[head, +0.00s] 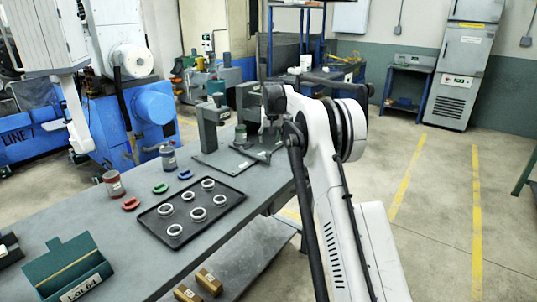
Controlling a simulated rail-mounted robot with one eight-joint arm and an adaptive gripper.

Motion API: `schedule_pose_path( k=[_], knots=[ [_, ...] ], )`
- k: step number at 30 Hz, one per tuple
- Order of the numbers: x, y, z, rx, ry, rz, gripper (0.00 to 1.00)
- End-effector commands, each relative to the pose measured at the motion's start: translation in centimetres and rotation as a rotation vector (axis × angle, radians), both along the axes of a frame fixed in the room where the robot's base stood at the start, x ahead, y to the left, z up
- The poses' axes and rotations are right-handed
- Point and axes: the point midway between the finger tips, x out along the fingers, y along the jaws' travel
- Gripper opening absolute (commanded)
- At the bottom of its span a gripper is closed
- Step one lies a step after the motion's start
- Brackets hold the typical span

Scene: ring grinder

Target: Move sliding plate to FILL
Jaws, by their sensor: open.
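A dark grey fixture (207,134) with upright posts and flat bases stands at the far end of the grey bench. A flat greenish-grey plate (262,153), which looks like the sliding plate, lies low at its right side. My gripper (268,132) points down just above this plate, beside the rear post (243,105). It is open, but its fingers are small and dark here, so I cannot tell whether they touch the plate. No FILL marking is readable, and my wrist and arm hide part of the fixture's right side.
A black tray (155,222) with several metal rings lies mid-bench. A green LOT 64 holder (68,272) is at the near left. The bench between tray and fixture is clear.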

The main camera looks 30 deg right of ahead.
Motion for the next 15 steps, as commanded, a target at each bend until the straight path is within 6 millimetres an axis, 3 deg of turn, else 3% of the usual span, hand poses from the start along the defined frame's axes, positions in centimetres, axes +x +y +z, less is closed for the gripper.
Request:
schedule_pose_path(
  k=[9,15],
  knots=[
    [2.2,-0.7,-5.5,0.0,0.0,0.0,0.46],
    [3.2,-1.0,-8.0,0.0,0.0,0.0,0.46]
  ],
)
